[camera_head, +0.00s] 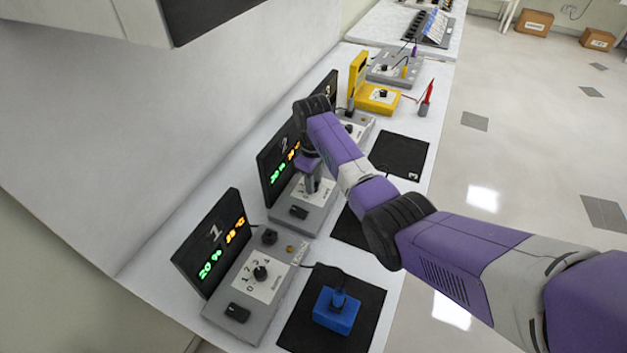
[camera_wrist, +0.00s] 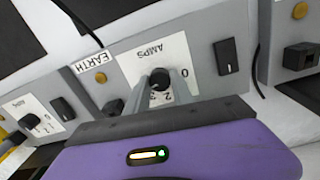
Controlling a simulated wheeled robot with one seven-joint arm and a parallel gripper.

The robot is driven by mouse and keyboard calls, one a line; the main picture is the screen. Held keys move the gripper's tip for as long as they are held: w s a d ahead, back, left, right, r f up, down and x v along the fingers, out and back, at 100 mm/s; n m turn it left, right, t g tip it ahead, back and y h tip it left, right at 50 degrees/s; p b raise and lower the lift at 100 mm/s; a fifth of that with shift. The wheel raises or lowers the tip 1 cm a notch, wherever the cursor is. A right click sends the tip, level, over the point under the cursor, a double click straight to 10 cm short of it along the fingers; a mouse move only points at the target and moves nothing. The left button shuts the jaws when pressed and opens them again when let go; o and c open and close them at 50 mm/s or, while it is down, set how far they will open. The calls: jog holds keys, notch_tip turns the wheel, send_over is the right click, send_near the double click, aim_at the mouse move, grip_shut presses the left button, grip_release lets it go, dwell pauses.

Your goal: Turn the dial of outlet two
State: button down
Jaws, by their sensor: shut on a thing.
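Outlet two is a grey box (camera_head: 306,217) on the bench, with a black display (camera_head: 274,165) marked 2 standing behind it. Its black round dial (camera_wrist: 160,76) sits on a white plate (camera_wrist: 131,66) lettered AMPS, with a 0 and a 2 visible. My gripper (camera_head: 312,186) reaches down onto this plate from above. In the wrist view its two grey fingers are shut on the dial, one on each side. The dial's pointer direction is hidden by the fingers. In the head view my gripper hides the dial.
Outlet one (camera_head: 240,310) stands nearer, with its own dial (camera_head: 260,272). A blue block (camera_head: 337,310) with a cable lies on a black mat (camera_head: 371,294). A yellow meter (camera_head: 378,97) and a red tool (camera_head: 426,98) are farther back. A black switch (camera_wrist: 226,56) sits beside the held dial.

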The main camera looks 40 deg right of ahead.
jog(key=shift+r, duration=0.1)
dwell(0.3)
jog(key=c, duration=1.1)
grip_release()
notch_tip(320, 180, up, 8)
jog(key=shift+f+b, duration=0.15)
jog(key=shift+b, duration=0.45)
